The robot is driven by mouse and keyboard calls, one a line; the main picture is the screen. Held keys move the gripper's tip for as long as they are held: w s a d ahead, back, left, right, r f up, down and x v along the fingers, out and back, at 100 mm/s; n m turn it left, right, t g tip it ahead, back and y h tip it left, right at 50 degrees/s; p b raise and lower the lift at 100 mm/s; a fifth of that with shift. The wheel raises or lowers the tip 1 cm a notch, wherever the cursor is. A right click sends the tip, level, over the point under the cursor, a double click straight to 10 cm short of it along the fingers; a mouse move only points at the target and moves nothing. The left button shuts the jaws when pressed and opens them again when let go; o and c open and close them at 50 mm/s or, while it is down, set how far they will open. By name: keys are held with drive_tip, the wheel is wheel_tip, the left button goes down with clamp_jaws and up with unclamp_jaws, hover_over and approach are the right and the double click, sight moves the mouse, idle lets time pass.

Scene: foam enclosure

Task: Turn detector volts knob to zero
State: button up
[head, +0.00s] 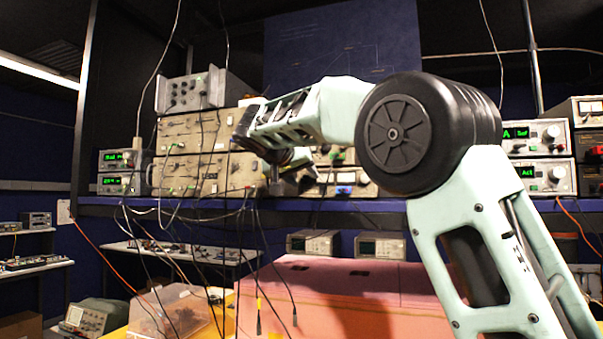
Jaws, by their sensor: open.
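I cannot pick out the detector volts knob for certain, as the panel lettering is too small to read. Knobs show on the right green-display units, such as the lower right knob (557,173), and on the left green-display unit (118,184). My gripper (295,181) is at the end of my pale green arm, in front of the shelf instruments near the middle. It is small and dark here, and its fingers are hard to make out. It is open, with nothing visible in it. My arm hides part of the instrument row behind it.
Stacked beige instruments (190,175) with hanging cables fill the blue shelf (340,204) left of my gripper. Below are a pink foam block (350,300), a clear bin (170,312) and two small oscilloscopes (380,246). Loose cables hang before the shelf.

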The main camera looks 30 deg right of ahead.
clamp_jaws()
idle(0.3)
drive_tip(key=n, duration=0.1)
drive_tip(key=n+g+h, duration=0.1)
drive_tip(key=shift+w+a+f+n+b, duration=0.2)
drive_tip(key=shift+n+b, duration=0.1)
drive_tip(key=shift+b, duration=0.1)
drive_tip(key=n+g+h+b, duration=0.1)
drive_tip(key=n, duration=0.1)
drive_tip(key=shift+f+n+h, duration=0.1)
drive_tip(key=shift+n+h, duration=0.3)
drive_tip(key=n+h+b, duration=0.1)
drive_tip(key=n, duration=0.1)
drive_tip(key=shift+w+f+n, duration=0.1)
drive_tip(key=shift+f+n, duration=0.05)
drive_tip(key=shift+n, duration=0.25)
drive_tip(key=shift+a+n+h+b, duration=0.1)
drive_tip(key=shift+n+h+b, duration=0.7)
drive_tip(key=shift+n, duration=0.5)
